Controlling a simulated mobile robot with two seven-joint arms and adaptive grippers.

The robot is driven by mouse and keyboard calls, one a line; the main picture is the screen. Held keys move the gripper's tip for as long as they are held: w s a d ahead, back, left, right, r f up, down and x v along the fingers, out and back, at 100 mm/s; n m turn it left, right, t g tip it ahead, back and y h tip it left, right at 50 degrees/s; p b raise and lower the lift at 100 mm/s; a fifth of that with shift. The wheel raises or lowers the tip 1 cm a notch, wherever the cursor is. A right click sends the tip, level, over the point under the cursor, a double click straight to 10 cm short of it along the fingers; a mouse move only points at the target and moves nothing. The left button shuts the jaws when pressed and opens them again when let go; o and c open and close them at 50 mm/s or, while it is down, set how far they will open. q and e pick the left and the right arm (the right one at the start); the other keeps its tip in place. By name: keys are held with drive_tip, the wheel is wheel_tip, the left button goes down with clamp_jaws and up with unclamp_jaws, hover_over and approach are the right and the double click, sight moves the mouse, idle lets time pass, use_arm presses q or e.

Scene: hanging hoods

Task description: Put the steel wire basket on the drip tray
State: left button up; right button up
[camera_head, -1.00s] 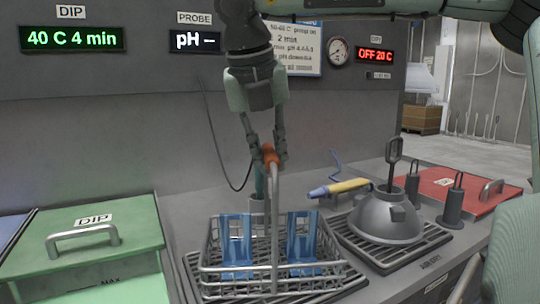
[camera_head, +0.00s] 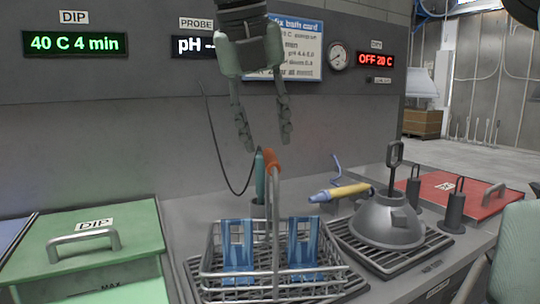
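The steel wire basket (camera_head: 314,284) sits on the dark slatted drip tray (camera_head: 193,266) in the front middle of the head view. It is upright, with two blue racks (camera_head: 238,252) inside. Its tall handle rises to an orange grip (camera_head: 271,158). My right gripper (camera_head: 267,147) is above the handle, fingers spread and empty, apart from the orange grip. My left gripper is not in view.
A green DIP lid (camera_head: 130,218) is at left. A grey dome (camera_head: 385,217) stands on another slatted tray at right. A red lid (camera_head: 470,190) is far right.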

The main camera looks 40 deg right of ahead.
drive_tip(key=v, duration=0.6)
idle(0.5)
